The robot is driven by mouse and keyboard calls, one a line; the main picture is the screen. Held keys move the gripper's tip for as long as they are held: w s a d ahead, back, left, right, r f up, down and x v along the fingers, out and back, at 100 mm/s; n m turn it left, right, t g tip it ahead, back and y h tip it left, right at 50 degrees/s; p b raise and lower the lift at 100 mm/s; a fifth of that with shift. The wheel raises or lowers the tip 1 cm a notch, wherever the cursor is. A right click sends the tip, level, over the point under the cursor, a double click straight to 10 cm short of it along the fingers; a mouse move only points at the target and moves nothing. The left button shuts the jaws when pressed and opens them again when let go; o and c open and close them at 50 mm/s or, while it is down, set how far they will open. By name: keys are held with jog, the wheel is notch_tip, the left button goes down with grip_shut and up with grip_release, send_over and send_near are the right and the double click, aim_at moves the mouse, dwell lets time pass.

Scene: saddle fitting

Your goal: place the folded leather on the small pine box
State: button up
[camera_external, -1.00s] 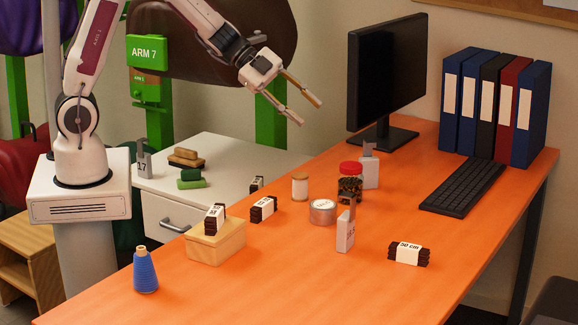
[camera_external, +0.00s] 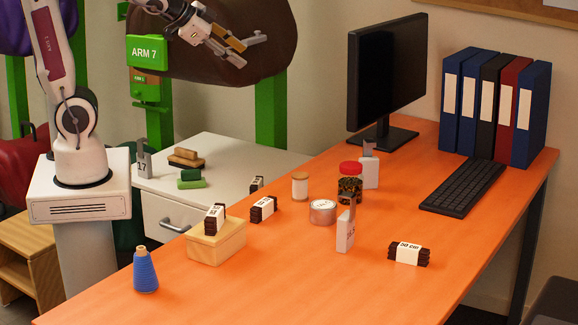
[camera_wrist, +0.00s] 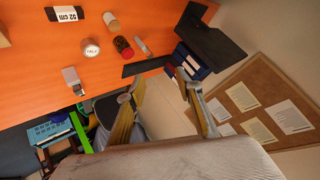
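The small pine box (camera_external: 216,246) stands near the table's left edge with a dark brown folded leather (camera_external: 214,220) in a white band on its lid. A second banded leather (camera_external: 263,209) lies behind and right of the box, a smaller-looking one (camera_external: 257,185) sits farther back, and another (camera_external: 408,253) lies at the right on the table. My gripper (camera_external: 250,52) is raised high beyond the table, well away from them, open and empty. In the wrist view its fingers (camera_wrist: 163,92) are apart, with a banded leather (camera_wrist: 65,14) at the top left.
A blue thread cone (camera_external: 145,271) stands left of the box. The monitor (camera_external: 387,75), keyboard (camera_external: 463,187) and binders are behind.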

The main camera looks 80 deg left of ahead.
jog(key=s+d+f+n+g+h, duration=0.1)
jog(key=s+d+f+n+g, duration=0.1)
jog(key=s, duration=0.7)
jog(key=s+d+f+n+g+h, duration=0.1)
jog(key=s+d, duration=0.3)
jog(key=s, duration=0.6)
jog(key=shift+s+d+f+n+g+h, duration=0.25)
jog(key=shift+d+f+n+g+h, duration=0.25)
jog(key=shift+f, duration=0.4)
